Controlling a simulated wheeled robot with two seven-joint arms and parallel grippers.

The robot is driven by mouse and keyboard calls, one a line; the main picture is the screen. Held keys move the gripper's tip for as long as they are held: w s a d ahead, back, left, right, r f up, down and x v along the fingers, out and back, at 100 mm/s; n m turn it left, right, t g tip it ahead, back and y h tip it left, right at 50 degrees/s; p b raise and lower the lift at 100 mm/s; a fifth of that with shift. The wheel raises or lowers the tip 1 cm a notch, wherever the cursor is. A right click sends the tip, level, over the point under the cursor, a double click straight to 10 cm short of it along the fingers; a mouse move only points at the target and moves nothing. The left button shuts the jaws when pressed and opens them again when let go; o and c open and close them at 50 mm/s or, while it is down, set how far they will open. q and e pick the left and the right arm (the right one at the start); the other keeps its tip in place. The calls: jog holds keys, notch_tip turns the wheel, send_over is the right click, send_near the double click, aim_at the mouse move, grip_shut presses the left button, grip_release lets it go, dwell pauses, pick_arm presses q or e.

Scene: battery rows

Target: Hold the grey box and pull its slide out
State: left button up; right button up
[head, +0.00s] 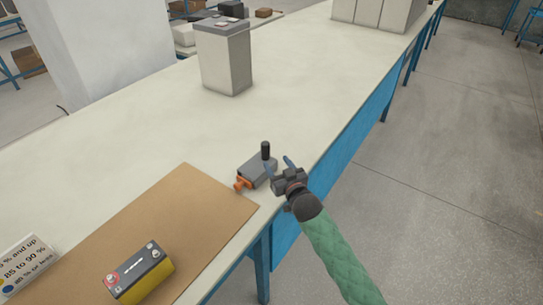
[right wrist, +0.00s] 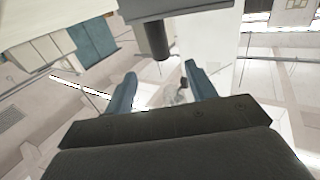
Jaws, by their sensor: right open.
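The small grey box (head: 259,172) lies on the bench near its right edge. An orange piece (head: 243,184) sticks out of its near left end, and a black upright post (head: 265,150) stands at its far side. I cannot tell which part is the slide. My right gripper (head: 278,164) is open and empty, just right of the box, with its blue fingers pointing towards it. In the right wrist view, the box (right wrist: 178,10) is at the top, and the post (right wrist: 158,42) hangs ahead of the gap between the open fingers (right wrist: 160,78). My left gripper is not in view.
A brown mat (head: 190,215) lies nearby, with a yellow and black battery (head: 140,272) and a printed sign (head: 28,262). A tall grey block (head: 224,60) stands farther back. The bench (head: 165,125) between them is clear. A white pillar (head: 100,45) rises behind.

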aim_at(263, 143)
jog(key=x, duration=0.2)
jog(key=p+x, duration=0.1)
jog(key=shift+w+a+r, duration=0.1)
jog(key=shift+r, duration=0.2)
jog(key=p+x, duration=0.2)
jog(key=x, duration=0.5)
jog(key=shift+w+a+f, duration=0.1)
jog(key=shift+w, duration=0.2)
jog(key=shift+w+a+f, duration=0.2)
jog(key=shift+w+a, duration=0.1)
jog(key=shift+w, duration=0.4)
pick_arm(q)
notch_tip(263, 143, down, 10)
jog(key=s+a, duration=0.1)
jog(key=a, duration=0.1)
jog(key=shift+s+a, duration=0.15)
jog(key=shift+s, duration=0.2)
pick_arm(e)
grip_shut()
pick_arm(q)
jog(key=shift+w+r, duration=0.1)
